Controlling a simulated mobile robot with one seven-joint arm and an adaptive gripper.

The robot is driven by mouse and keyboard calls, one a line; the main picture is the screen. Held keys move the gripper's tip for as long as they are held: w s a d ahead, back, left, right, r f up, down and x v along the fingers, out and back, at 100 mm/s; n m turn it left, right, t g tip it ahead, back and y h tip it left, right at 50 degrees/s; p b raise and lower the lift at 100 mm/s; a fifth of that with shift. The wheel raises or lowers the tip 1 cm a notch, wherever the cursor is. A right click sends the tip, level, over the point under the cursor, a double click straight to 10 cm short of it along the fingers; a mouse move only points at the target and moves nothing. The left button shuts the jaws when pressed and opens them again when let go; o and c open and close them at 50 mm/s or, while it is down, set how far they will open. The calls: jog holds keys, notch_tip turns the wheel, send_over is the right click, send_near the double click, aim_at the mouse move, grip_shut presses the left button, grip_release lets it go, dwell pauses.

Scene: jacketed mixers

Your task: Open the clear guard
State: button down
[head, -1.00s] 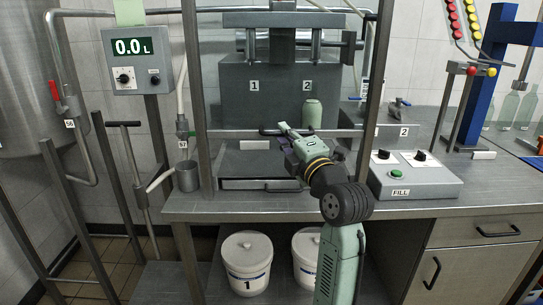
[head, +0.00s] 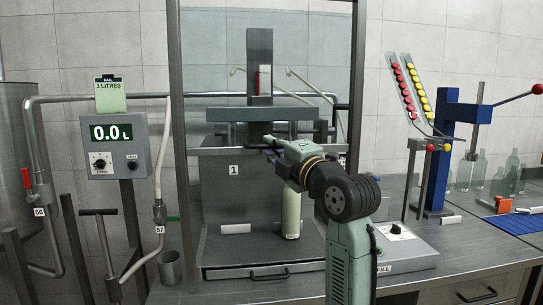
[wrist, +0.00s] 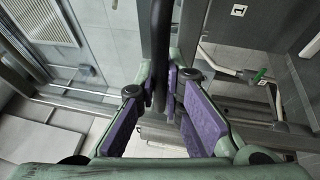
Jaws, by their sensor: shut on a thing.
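The clear guard (head: 215,151) is a see-through panel with a grey lower rail, between two tall posts. Its lower rail is raised, above the label 1 plate and the pale bottle (head: 291,210), leaving an open gap below. My gripper (head: 272,147) is at the dark bar handle on the front of this rail. In the wrist view my gripper's purple pads (wrist: 167,110) are on either side of the dark handle (wrist: 160,45), closed on it. My gripper hides part of the handle and the rail's right part in the head view.
A drawer (head: 268,276) with a dark handle is below the opening. A fill control box (head: 405,250) stands right, near a blue lever press (head: 440,150). The litre display (head: 119,145) and pipes are left. A post (head: 354,80) stands close to my arm.

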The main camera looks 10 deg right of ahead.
dwell(0.3)
jog(key=c, duration=1.7)
grip_release()
jog(key=shift+s, duration=0.1)
jog(key=v, duration=1.2)
jog(key=shift+r, duration=0.1)
